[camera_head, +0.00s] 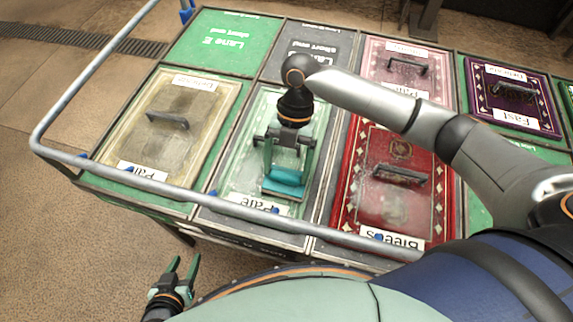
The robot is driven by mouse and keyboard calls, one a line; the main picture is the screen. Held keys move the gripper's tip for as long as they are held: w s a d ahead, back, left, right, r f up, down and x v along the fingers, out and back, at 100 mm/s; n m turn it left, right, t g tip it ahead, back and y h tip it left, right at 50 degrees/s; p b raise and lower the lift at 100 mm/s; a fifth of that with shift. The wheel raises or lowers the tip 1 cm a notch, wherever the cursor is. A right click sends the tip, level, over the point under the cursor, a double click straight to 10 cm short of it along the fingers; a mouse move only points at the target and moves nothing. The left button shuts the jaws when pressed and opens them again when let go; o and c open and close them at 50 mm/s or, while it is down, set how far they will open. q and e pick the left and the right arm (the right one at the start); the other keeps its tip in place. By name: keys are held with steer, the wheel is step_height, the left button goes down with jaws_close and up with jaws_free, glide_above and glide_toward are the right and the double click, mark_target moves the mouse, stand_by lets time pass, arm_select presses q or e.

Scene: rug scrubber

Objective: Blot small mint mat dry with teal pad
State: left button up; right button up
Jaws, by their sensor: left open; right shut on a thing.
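The small mint mat (246,149) lies in the front middle bay of the table, with a pale border, a worn whitish patch and a label reading "Pale" at its near edge. My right gripper (284,168) points down over this mat and is shut on the teal pad (284,182). The pad is at the mat's near half, close to the label. Whether it touches the mat I cannot tell. The gripper and wrist hide part of the mat. My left gripper (182,269) is open and empty, below the table's front edge at the lower left.
A beige mat (155,148) with a black handle lies left, a red mat (388,205) labelled "Bleeds" right. A purple mat (510,95) and a pink mat (398,68) lie behind. A grey rail (62,103) runs around the table's left and front. The green Lane E bay (222,42) is empty.

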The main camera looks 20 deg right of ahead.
steer(key=shift+f, duration=0.15)
step_height(320, 180, up, 5)
steer(key=p, duration=0.4)
steer(key=shift+p, duration=0.4)
steer(key=shift+f, duration=0.15)
steer(key=shift+w+a, duration=0.1)
